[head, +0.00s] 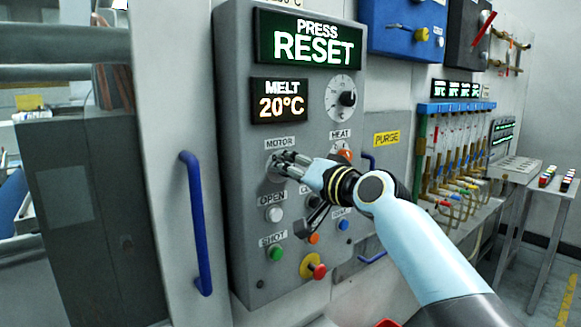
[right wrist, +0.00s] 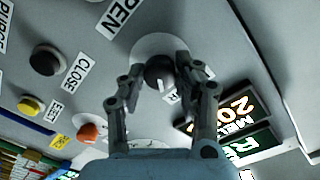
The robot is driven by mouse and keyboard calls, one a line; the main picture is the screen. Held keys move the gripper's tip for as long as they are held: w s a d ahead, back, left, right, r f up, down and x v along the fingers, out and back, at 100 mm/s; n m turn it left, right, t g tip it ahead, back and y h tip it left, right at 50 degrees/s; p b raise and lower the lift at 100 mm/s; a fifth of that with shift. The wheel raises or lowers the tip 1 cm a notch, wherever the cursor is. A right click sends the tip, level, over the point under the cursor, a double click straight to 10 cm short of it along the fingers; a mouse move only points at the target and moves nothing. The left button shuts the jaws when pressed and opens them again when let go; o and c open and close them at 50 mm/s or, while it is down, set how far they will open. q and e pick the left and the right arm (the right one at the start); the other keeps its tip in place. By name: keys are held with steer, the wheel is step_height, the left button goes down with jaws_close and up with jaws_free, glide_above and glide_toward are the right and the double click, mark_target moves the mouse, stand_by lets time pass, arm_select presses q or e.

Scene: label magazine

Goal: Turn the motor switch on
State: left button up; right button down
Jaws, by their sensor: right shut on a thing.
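The motor switch is a dark round knob (right wrist: 159,73) on a pale disc, best seen in the right wrist view. In the head view the MOTOR label (head: 280,143) is on the grey control panel (head: 235,100), and my fingers mostly hide the knob below it. My right gripper (head: 281,161) reaches in from the right at that spot. In the right wrist view its two fingers (right wrist: 156,82) stand on either side of the knob, shut on it. The knob's pointer direction is hard to tell. My left gripper is not in view.
The displays read PRESS RESET (head: 310,40) and MELT 20°C (head: 280,101). Below the switch are a white OPEN button (head: 274,214), a green SHOT button (head: 276,254) and a red-and-yellow knob (head: 313,267). A blue handle (head: 196,225) stands out at the left.

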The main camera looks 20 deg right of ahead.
stand_by(0.4)
steer(key=c, duration=0.9)
jaws_free()
steer(key=shift+c, duration=0.2)
steer(key=shift+s, duration=0.1)
steer(key=v, duration=1.2)
steer(key=shift+f, duration=0.1)
